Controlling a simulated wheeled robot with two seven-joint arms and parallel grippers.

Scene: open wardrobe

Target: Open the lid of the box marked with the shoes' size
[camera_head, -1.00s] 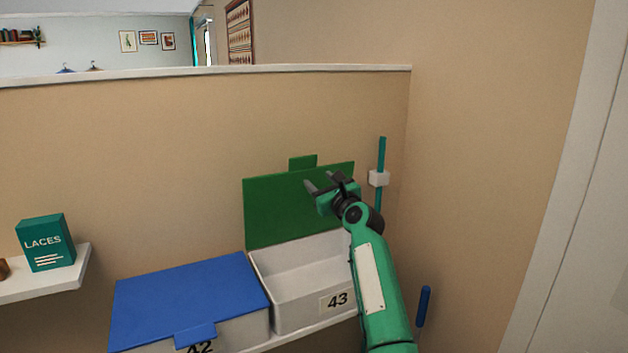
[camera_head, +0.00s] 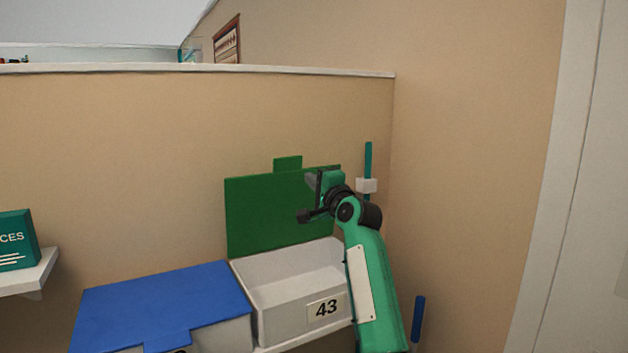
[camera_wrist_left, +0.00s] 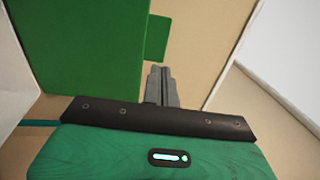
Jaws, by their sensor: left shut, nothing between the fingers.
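The white box marked 43 (camera_head: 290,315) stands on a shelf with its green lid (camera_head: 262,210) raised upright behind it. The lid's tab (camera_head: 288,163) points up. The part of the box interior that shows is empty. Beside it, to the left, is a second box whose blue lid (camera_head: 160,300) is down. My left gripper (camera_head: 311,181) is shut and empty in front of the lid's right part; contact with the lid cannot be told. In the left wrist view its fingers (camera_wrist_left: 160,74) are together, with the green lid (camera_wrist_left: 90,45) beyond them. My right gripper is not in view.
A teal laces box (camera_head: 15,242) sits on a small shelf (camera_head: 28,272) at the far left. A teal rod with a white block (camera_head: 367,186) is on the wall right of the lid. A blue handle (camera_head: 418,318) is at the lower right. Tan walls close the back and right.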

